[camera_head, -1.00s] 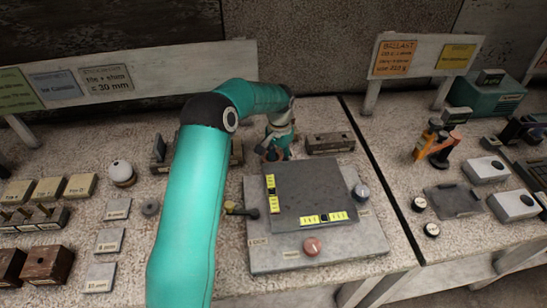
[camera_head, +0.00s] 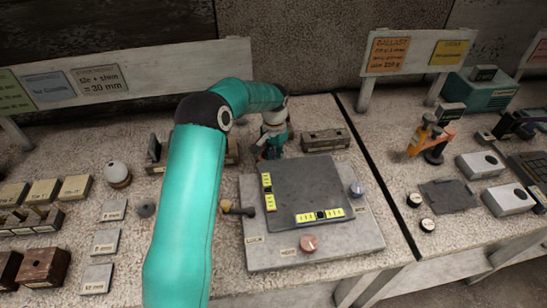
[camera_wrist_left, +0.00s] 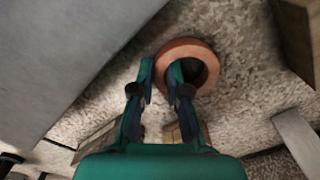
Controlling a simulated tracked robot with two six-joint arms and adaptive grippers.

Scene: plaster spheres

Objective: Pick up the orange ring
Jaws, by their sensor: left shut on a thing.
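The orange ring (camera_wrist_left: 206,52) shows in the left wrist view as a thick, dull orange band around a dark hole, against the speckled bench. My left gripper (camera_wrist_left: 160,68) is shut on its near-left wall, with one finger in the hole and the other outside. I cannot tell whether the ring touches the bench. In the head view my left gripper (camera_head: 266,152) points down just behind the grey control panel (camera_head: 255,252). The ring cannot be made out there. My right gripper is not in view.
A dark metal block (camera_head: 326,140) stands right of my gripper. The panel carries a dark plate (camera_head: 310,187), yellow scales, a red knob (camera_head: 309,243) and a grey knob (camera_head: 357,188). A white ball on a base (camera_head: 117,172) stands left of my arm.

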